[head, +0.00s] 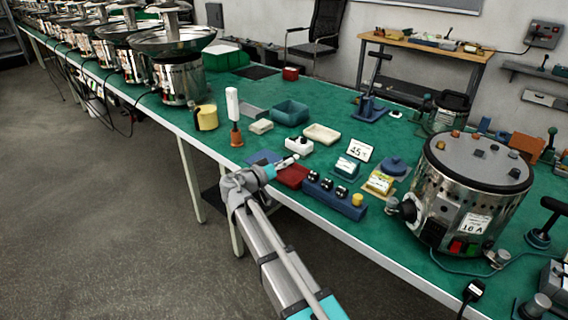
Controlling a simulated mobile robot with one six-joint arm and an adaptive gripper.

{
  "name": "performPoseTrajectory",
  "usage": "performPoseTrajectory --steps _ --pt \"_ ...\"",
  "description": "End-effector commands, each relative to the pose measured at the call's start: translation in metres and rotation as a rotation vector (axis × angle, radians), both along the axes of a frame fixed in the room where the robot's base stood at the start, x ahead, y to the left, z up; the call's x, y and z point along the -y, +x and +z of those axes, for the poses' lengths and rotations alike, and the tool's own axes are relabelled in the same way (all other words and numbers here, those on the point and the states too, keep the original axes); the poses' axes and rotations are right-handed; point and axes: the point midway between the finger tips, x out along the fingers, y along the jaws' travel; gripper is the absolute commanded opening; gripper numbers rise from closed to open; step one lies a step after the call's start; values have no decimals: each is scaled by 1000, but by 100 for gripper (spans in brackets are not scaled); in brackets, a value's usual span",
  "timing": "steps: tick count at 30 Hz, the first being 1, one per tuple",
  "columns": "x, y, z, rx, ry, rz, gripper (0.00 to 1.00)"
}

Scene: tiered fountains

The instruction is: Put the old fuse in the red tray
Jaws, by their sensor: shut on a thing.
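My gripper (287,162) is over the back left part of the red tray (293,177) on the green bench. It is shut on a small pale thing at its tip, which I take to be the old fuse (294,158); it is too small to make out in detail. My gripper and wrist hide part of the tray's left side. I cannot tell how high the fuse is above the tray.
A white block with dark knobs (299,146) stands just behind the tip. A blue strip with black knobs (334,197) lies right of the tray.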

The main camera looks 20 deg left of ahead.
Motion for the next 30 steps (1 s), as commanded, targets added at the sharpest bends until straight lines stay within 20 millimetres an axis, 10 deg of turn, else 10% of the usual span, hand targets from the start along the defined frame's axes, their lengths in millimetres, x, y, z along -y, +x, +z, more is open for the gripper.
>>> performPoseTrajectory --steps 22,23,30 --pt "-1 -1 -24 0 0 1 0" --pt "-1 -1 -24 0 0 1 33" --pt "-2 -1 -24 -1 0 3 70"
